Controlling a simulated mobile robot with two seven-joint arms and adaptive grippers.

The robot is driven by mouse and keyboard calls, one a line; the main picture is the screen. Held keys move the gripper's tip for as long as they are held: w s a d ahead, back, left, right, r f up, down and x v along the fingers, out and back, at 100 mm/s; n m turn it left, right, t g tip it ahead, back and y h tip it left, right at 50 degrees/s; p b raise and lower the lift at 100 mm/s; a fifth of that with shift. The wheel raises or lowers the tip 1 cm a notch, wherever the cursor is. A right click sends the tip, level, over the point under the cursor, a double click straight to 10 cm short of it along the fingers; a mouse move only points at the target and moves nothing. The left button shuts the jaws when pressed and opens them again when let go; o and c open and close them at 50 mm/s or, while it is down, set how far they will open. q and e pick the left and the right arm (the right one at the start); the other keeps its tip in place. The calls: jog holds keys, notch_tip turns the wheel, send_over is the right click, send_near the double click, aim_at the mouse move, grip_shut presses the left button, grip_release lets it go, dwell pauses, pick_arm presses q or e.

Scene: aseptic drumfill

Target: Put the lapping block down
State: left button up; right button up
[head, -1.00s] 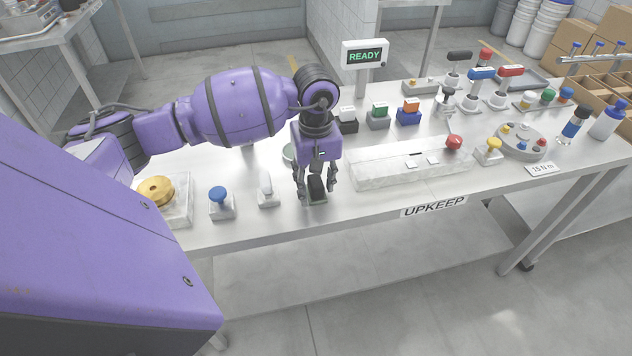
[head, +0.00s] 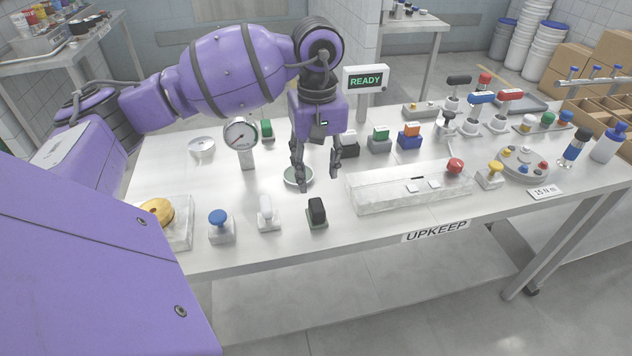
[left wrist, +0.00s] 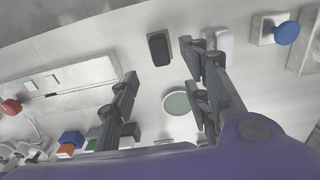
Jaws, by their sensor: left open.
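The lapping block seems to be the dark block with a black grip (head: 317,212), standing on the table near its front edge, right of the white-topped piece. It also shows in the left wrist view (left wrist: 159,48), beyond my fingertips. My left gripper (head: 318,183) is open and empty, above and behind the block and apart from it. In the left wrist view its two fingers (left wrist: 158,65) are spread with nothing between them. My right gripper is not in view.
A round dish (head: 298,178) lies behind the block. A blue-knobbed piece (head: 220,226) and a white-topped piece (head: 267,213) stand to its left. A long pale tray (head: 400,196) lies to the right. A dial gauge (head: 241,136) and a READY display (head: 366,81) stand farther back.

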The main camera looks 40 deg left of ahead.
pick_arm(q)
jog(key=s+d+f+n+g+h, duration=0.1)
jog(key=s+d+f+n+h, duration=0.2)
jog(key=d, duration=0.4)
jog(key=s+d+f+g+h, duration=0.1)
jog(key=s+d+f+h, duration=0.25)
jog(key=d+f, duration=0.35)
jog(key=s+d+r+n+t+h, duration=0.25)
jog(key=d+n+t+h, duration=0.25)
jog(key=d+n+h, duration=0.75)
jog(key=s+a+f+n+t+y, duration=0.2)
jog(key=a+f+n+t+y, duration=0.5)
jog(key=n, duration=1)
jog(key=s+a+f+n+t+y, duration=0.1)
jog(key=a+f+n+t+y, duration=0.6)
jog(key=n, duration=1)
jog(key=s+a+f+n+g+y, duration=0.1)
jog(key=s+f+n+g+y, duration=0.4)
jog(key=s+f+n+g, duration=0.4)
jog(key=s+f+n, duration=0.3)
jog(key=s+f, duration=0.4)
jog(key=s, duration=0.3)
jog(key=shift+s+a, duration=0.2)
jog(key=shift+a, duration=0.2)
